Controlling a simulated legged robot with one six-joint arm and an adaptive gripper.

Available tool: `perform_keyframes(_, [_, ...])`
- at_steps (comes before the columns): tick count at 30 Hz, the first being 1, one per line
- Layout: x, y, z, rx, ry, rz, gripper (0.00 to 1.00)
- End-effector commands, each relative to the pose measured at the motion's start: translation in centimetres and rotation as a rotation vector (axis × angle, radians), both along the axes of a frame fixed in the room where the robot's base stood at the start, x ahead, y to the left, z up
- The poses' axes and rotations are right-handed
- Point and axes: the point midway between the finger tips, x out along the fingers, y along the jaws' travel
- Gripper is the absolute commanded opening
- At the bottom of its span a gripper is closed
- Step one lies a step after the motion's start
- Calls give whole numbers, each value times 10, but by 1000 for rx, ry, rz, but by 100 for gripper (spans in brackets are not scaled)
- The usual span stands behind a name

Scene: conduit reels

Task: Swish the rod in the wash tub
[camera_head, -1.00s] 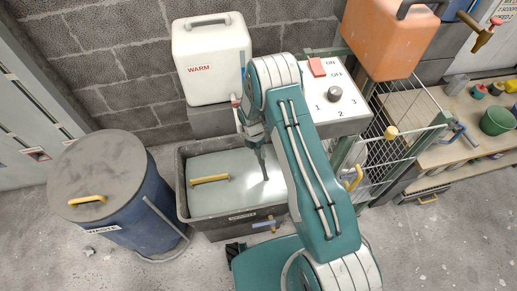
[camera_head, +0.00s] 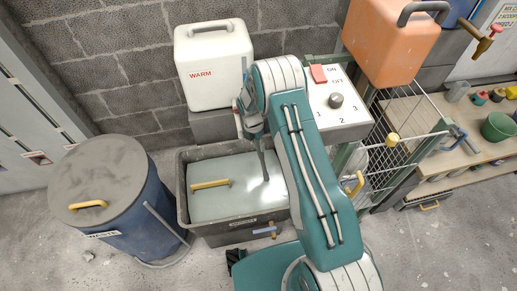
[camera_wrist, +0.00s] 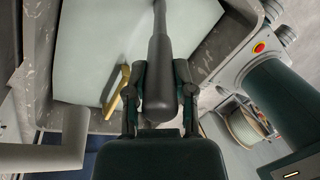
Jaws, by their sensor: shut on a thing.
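The wash tub (camera_head: 183,200) is a dark grey open-topped box on the floor, against the wall. A pale flat panel (camera_head: 225,205) with a yellow handle (camera_head: 210,184) lies inside its rim and looks like a lid; it also shows in the wrist view (camera_wrist: 85,50). My gripper (camera_head: 252,122) is above the tub's right half. In the wrist view my gripper (camera_wrist: 160,88) is shut on the dark grey rod (camera_wrist: 160,50). The rod (camera_head: 263,163) points down, slightly tilted, its lower end at the panel. I cannot tell whether it touches.
A blue waste bin (camera_head: 125,215) stands left of the tub. A white WARM container (camera_head: 213,65) is behind it. A control box (camera_head: 335,105) with a red switch and dial, an orange container (camera_head: 390,45) and a wire rack (camera_head: 400,150) are to the right.

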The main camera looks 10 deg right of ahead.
Motion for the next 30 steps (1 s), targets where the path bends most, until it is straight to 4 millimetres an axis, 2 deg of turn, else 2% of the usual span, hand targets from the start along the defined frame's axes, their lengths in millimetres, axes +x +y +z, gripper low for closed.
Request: perform_keyframes(30, [0,0,105,0,-1,1,0])
